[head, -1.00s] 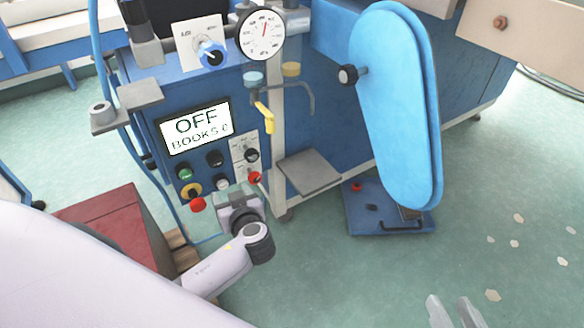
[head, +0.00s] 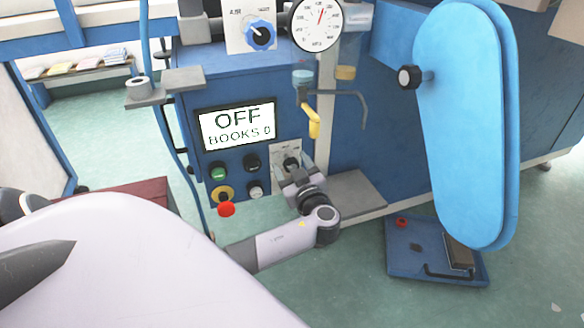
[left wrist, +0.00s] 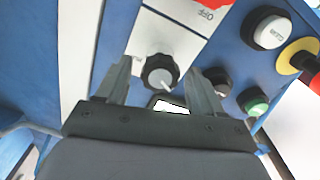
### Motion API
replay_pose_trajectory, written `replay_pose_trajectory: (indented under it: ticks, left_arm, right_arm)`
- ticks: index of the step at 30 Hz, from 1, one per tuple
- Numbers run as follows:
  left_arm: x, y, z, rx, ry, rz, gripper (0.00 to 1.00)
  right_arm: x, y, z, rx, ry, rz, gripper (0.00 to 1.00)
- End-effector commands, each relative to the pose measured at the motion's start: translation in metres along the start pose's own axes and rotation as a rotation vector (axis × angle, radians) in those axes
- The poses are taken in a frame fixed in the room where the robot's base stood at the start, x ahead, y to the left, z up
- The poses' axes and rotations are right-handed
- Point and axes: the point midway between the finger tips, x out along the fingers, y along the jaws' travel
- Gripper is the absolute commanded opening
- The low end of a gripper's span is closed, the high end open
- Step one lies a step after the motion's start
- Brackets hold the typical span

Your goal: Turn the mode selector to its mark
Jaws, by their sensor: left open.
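The mode selector appears to be the black ribbed knob (left wrist: 160,72) on a white plate. In the left wrist view it lies between the two fingers of my left gripper (left wrist: 158,65). A pale pointer line shows on its face. I cannot read its mark. The fingers are open, one on each side of the knob, and no firm contact shows. In the head view my left gripper (head: 294,177) is in front of the white plate (head: 283,150) and hides part of it; the knob's top (head: 291,160) shows. My right gripper is out of view.
The screen (head: 236,125) reads OFF, BOOKS 0. Green (head: 218,173), black and white buttons and a red emergency stop (head: 226,209) sit left of the plate. A yellow-handled lever (head: 314,122) hangs above right. A grey shelf (head: 357,193) juts out to the right.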

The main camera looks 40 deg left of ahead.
Motion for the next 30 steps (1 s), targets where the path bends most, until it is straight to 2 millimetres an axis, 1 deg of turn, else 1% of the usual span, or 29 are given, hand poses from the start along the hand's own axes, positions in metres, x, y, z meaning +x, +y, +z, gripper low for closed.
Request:
replay_pose_trajectory:
  ticks: [3, 10, 11, 12, 14, 15, 16, 25, 30]
  left_arm:
    - [0.0068, -0.0002, 0.0004, 0.001, 0.0, 0.0, 0.67]
    - [0.0076, 0.0, 0.0, 0.0, -0.001, 0.001, 0.67]
    - [0.0075, 0.0, 0.0001, 0.0, -0.001, 0.001, 0.64]
    - [0.0075, 0.0, 0.0001, 0.0, -0.001, 0.001, 0.51]
    - [0.0074, 0.0, 0.0001, 0.001, -0.001, 0.001, 0.31]
    - [0.0073, 0.0, 0.0002, 0.001, -0.001, 0.001, 0.18]
    - [0.0073, 0.0, 0.0002, 0.001, -0.001, 0.001, 0.14]
    - [0.0071, -0.0001, -0.0001, 0.007, 0.0, 0.0, 0.14]
    - [0.007, -0.0001, -0.0001, 0.05, 0.0, -0.001, 0.13]
  right_arm:
    - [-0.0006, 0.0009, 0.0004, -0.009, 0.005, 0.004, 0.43]
    - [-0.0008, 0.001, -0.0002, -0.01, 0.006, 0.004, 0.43]
    - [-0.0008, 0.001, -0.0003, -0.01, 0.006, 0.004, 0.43]
    - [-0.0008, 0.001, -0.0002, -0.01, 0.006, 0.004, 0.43]
    - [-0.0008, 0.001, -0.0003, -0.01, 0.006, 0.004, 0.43]
    - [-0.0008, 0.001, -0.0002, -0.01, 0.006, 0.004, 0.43]
    - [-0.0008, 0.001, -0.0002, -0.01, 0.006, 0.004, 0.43]
    - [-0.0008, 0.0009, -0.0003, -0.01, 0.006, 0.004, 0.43]
    - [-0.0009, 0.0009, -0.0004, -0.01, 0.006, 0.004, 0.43]
